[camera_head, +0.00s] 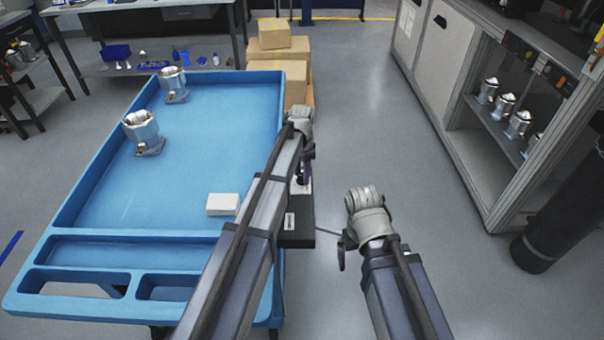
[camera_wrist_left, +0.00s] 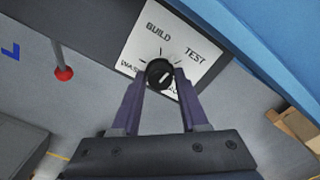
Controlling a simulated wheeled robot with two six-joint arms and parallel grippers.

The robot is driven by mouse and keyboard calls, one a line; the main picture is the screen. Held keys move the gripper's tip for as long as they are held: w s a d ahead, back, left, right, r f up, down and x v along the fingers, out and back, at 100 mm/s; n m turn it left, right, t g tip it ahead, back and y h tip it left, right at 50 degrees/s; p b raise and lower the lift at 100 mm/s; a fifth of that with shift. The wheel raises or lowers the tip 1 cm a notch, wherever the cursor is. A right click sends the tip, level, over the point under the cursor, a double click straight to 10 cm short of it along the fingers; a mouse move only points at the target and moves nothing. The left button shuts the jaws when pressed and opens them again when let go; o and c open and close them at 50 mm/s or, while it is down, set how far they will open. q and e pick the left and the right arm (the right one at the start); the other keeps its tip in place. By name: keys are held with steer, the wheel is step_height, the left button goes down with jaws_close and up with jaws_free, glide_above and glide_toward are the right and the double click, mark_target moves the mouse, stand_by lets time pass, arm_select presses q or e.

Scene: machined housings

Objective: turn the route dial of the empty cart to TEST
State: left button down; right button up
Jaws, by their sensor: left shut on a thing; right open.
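The route dial (camera_wrist_left: 159,73) is a black knob on a white plate (camera_wrist_left: 150,40) in the left wrist view. The plate reads BUILD and TEST; two other labels are partly covered. A white mark on the knob slants toward the upper right, roughly toward TEST. My left gripper (camera_wrist_left: 160,82) is shut on the knob. In the head view my left gripper (camera_head: 303,178) is at the right side of the blue cart (camera_head: 62,215), and my arm hides the dial. My right gripper (camera_head: 343,250) is open and empty, right of the cart. Two metal housings (camera_head: 143,132) (camera_head: 173,84) stand on this cart.
A white box (camera_head: 223,204) lies on the cart. A black box (camera_head: 297,232) is at its right side. Cardboard boxes (camera_head: 280,60) stand behind. A grey cabinet (camera_head: 440,60) with housings and a dark cylinder (camera_head: 560,210) are at right. Floor between is clear.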

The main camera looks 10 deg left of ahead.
mark_target(302, 175)
arm_select(q)
steer(key=shift+m, duration=2.3)
steer(key=shift+c, duration=2.2)
jaws_free()
steer(key=shift+r, duration=0.1)
step_height(302, 175, up, 8)
steer(key=p, duration=0.8)
steer(key=shift+f, duration=0.2)
steer(key=shift+f, duration=0.15)
